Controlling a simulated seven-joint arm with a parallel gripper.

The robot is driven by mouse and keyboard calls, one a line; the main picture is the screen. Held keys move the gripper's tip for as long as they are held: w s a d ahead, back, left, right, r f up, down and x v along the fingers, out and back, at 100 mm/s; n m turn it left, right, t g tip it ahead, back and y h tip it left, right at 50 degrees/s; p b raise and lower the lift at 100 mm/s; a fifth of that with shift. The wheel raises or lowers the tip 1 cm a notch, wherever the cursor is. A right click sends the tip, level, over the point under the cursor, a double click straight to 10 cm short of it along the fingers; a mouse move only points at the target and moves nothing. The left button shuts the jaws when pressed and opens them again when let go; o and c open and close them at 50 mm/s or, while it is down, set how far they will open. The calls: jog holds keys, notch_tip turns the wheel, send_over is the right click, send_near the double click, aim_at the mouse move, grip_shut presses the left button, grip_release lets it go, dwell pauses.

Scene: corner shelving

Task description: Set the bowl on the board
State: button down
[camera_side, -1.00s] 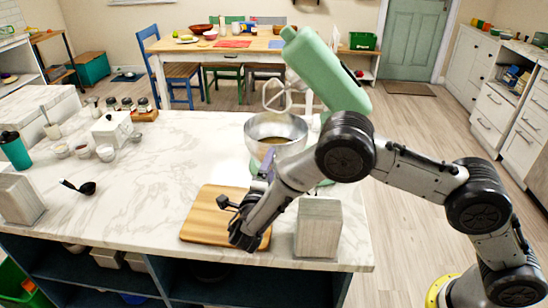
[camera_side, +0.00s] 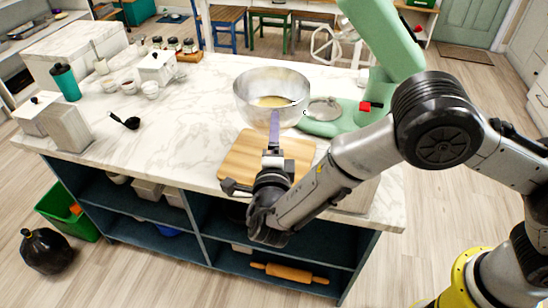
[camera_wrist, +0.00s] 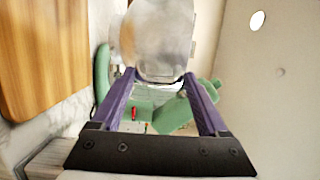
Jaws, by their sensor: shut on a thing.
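The metal bowl (camera_side: 262,107) has a yellowish content and is upright, to the left of the green mixer's base and just behind the wooden board. My gripper (camera_side: 275,116) is shut on the bowl's near side, its purple fingers reaching up to it from the front. In the wrist view the bowl (camera_wrist: 158,40) fills the space between and beyond the fingertips (camera_wrist: 160,75). The wooden board (camera_side: 250,158) lies on the counter below my gripper, partly hidden by it; it also shows at the left of the wrist view (camera_wrist: 45,60). I cannot tell how high the bowl hangs.
The green mixer (camera_side: 385,45) stands right of the bowl with its head raised. A grey block-like canister (camera_side: 355,195) stands right of the board, partly hidden by my arm. The marble between is clear.

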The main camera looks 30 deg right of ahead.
jog(key=shift+f, duration=4.55)
grip_release()
jog(key=shift+f, duration=0.1)
